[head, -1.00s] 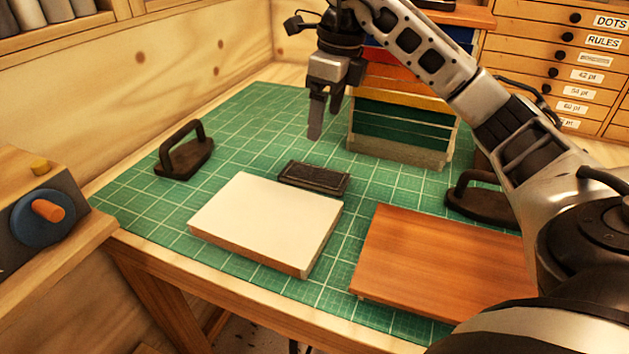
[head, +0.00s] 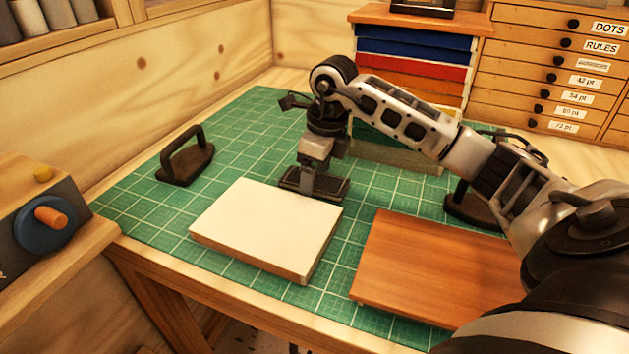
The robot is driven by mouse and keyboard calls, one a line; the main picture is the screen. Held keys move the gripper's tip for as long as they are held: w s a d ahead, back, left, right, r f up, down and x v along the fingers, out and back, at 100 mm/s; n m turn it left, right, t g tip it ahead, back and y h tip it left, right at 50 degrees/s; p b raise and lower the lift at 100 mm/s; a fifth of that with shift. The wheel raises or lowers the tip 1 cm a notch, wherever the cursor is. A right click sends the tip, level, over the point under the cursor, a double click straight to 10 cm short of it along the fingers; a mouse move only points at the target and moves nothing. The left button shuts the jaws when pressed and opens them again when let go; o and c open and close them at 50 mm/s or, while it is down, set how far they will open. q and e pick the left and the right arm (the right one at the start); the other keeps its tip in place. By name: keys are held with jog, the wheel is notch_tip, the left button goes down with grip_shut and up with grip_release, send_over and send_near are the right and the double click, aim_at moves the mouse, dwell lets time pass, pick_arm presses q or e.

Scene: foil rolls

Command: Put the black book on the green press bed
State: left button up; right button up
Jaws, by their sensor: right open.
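The small black book (head: 338,189) lies flat on the green gridded mat (head: 245,125), just behind a cream-topped board (head: 265,226). My right gripper (head: 315,190) points down right at the book, with its fingers over or around the book's middle. It is open, and I cannot tell whether the fingers touch the book. The gripper hides part of the book. I see no separate green press bed; the green surface here is the mat. My left gripper is not in view.
A brown wooden board (head: 430,262) lies at front right. Black-handled irons stand at left (head: 185,160) and right (head: 472,205). A rack of coloured shelves (head: 412,60) stands behind. A crank box (head: 42,225) is at far left. The mat's left part is mostly clear.

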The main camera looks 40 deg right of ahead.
aim_at(316, 180)
jog(key=c, duration=1.2)
jog(key=shift+r, duration=0.15)
jog(key=shift+r, duration=0.2)
notch_tip(316, 180, up, 2)
jog(key=shift+w+r+b, duration=0.1)
jog(key=shift+r+b, duration=0.1)
jog(key=shift+b, duration=0.25)
jog(key=s+a+r, duration=0.5)
jog(key=s+r, duration=0.1)
jog(key=s, duration=0.1)
jog(key=s+a+r, duration=0.3)
jog(key=s+r, duration=0.1)
jog(key=shift+s+a, duration=0.1)
jog(key=shift+a, duration=0.25)
jog(key=shift+s+f, duration=0.1)
